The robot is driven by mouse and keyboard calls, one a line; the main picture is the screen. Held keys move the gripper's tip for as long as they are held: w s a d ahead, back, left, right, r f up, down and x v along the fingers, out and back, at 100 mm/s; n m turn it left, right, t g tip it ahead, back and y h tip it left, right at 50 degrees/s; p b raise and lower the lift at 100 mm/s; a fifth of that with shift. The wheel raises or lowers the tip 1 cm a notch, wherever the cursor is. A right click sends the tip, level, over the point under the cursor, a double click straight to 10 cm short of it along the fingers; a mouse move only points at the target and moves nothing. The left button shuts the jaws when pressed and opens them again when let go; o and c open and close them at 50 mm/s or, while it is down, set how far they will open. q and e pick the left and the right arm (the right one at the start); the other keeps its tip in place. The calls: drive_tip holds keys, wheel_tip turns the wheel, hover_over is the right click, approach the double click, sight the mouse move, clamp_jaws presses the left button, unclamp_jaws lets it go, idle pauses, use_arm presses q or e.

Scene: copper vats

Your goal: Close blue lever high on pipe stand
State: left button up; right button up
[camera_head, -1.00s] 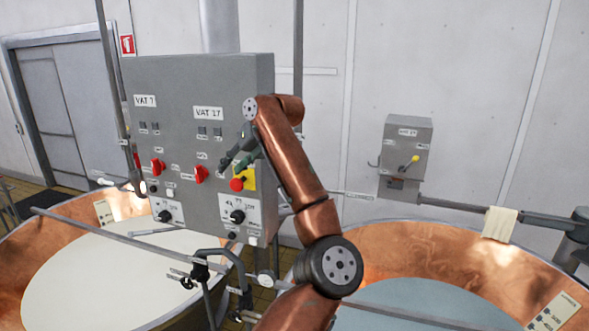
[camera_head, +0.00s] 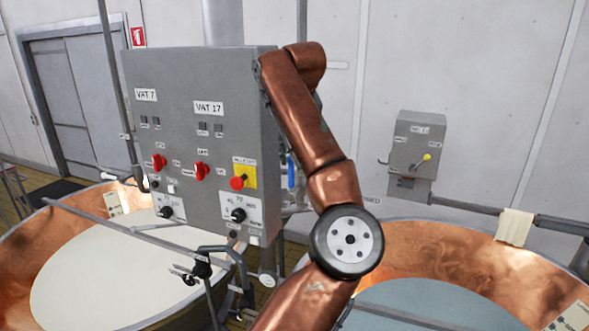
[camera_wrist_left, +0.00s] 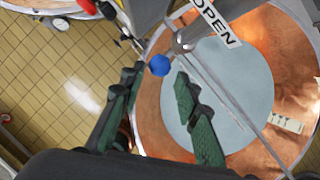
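The blue lever (camera_head: 291,171) shows as a short upright blue strip just right of the grey panel's edge in the head view. In the left wrist view a round blue end (camera_wrist_left: 159,65) of it appears close to the fingertips, between them in the picture. My left gripper (camera_wrist_left: 160,76) is open, with two dark green fingers apart and nothing held; I cannot tell whether the lever lies between them in depth. In the head view my copper arm hides that gripper. An OPEN label (camera_wrist_left: 215,22) sits beside the lever. My right gripper is not in view.
A grey control panel (camera_head: 180,120) with red and yellow switches stands left of my arm. Copper vats stand at left (camera_head: 30,245) and right (camera_head: 440,262). A pipe with a cloth (camera_head: 514,227) runs above the right vat. Tiled floor (camera_wrist_left: 60,90) shows below.

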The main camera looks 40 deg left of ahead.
sight(292, 164)
use_arm(q)
drive_tip(key=x, duration=0.5)
drive_tip(key=shift+a+f+p, duration=0.1)
drive_tip(key=shift+p, duration=0.2)
drive_tip(key=shift+w+a+f, duration=0.15)
drive_tip(key=shift+f, duration=0.25)
drive_tip(key=c, duration=0.3)
clamp_jaws()
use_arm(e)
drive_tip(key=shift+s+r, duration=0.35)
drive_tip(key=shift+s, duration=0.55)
